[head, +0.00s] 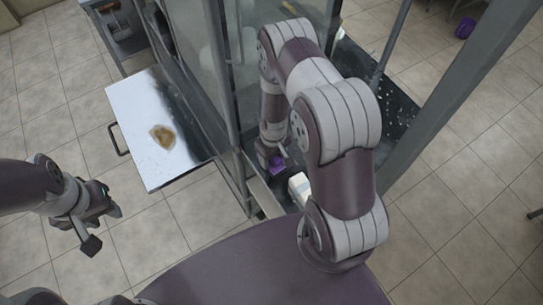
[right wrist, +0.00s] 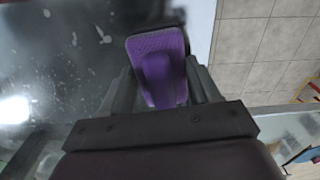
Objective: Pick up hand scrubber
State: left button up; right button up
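The hand scrubber (right wrist: 158,65) is purple, with a flat textured pad and a raised handle. In the right wrist view it lies between the two fingers of my right gripper (right wrist: 163,88). The fingers stand apart with the handle between them; whether both press on it cannot be told. In the head view the scrubber (head: 277,162) shows as a small purple patch at my right gripper (head: 272,164), partly hidden by it. My left gripper (head: 102,222) is open and empty, over the tiled floor at the left.
A metal side tray (head: 180,165) with a brown stain (head: 162,137) juts from the glass-sided press cabinet (head: 235,90). A white block (head: 299,188) lies close to my right gripper. A grey post (head: 465,85) stands at the right. A purple object (head: 465,28) lies on the far floor.

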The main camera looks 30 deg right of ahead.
jog(key=shift+s+d, duration=0.2)
jog(key=shift+d, duration=0.25)
jog(key=shift+c, duration=0.6)
jog(key=shift+w+a+r, duration=0.15)
jog(key=shift+r, duration=0.05)
notch_tip(320, 180, up, 4)
jog(key=shift+f+b, duration=0.25)
jog(key=shift+b, duration=0.95)
pick_arm(q)
jog(key=shift+s+d+f+b, duration=0.1)
jog(key=shift+d+f+b, duration=0.1)
jog(key=shift+f+b, duration=0.75)
jog(key=shift+d+f+b, duration=0.2)
jog(key=shift+f+b, duration=0.1)
jog(key=shift+f, duration=1.1)
pick_arm(e)
jog(key=s+a+r, duration=0.7)
jog(key=s, duration=0.1)
jog(key=shift+s+a, duration=0.4)
